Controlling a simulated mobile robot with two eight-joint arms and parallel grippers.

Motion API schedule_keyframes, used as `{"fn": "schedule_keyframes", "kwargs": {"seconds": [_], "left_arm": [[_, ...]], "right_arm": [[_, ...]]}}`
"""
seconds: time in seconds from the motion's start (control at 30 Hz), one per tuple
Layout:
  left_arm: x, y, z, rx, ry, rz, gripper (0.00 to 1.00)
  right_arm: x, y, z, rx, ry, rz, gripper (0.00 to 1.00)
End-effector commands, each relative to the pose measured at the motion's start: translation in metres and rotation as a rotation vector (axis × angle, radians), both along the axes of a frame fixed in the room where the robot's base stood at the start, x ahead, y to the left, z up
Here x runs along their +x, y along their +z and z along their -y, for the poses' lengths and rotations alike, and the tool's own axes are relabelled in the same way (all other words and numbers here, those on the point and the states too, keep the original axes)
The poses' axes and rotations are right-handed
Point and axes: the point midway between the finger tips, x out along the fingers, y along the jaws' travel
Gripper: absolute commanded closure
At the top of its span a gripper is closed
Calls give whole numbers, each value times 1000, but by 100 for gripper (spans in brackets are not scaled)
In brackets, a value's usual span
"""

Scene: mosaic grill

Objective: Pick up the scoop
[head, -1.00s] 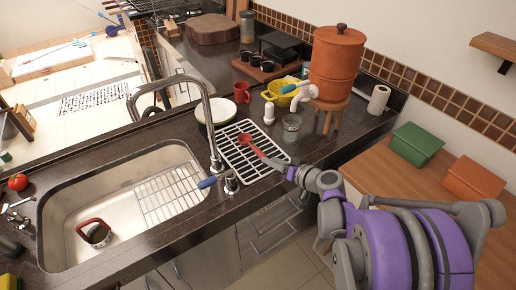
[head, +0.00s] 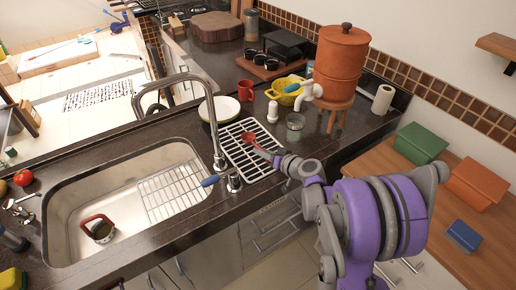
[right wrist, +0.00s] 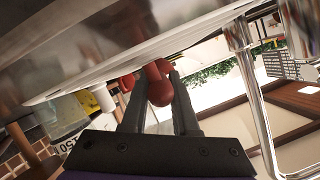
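The red scoop (head: 260,146) is at the white drying rack (head: 243,160), right of the sink tap in the head view. Its far end lies over the rack and its near end meets my right gripper (head: 279,157). In the right wrist view the rounded red handle end of the scoop (right wrist: 159,92) sits between the two dark fingers of my right gripper (right wrist: 158,80). The fingers look closed against its sides. Whether the scoop touches the rack is hard to tell. My left gripper is not in view.
The sink (head: 75,200) holds a red-handled item (head: 98,229) and a wire grid. A glass (head: 295,126), a white plate (head: 222,107), a red mug (head: 245,90) and a yellow colander (head: 286,91) stand near the rack. The tall tap (head: 217,150) rises left of it.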

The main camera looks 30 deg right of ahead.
Motion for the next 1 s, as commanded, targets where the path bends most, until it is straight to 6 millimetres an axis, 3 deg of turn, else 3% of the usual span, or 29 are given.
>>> {"fn": "schedule_keyframes", "kwargs": {"seconds": [0.03, 0.13, 0.53, 1.0], "left_arm": [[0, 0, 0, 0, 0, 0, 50], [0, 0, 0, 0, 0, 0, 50], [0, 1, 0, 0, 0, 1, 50], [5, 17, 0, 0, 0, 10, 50]], "right_arm": [[0, 0, 0, 0, 0, 0, 83], [0, 0, 0, 0, 0, 0, 100], [0, 5, 0, 0, 0, 0, 100], [0, 88, 0, -1, 0, 1, 100]]}}
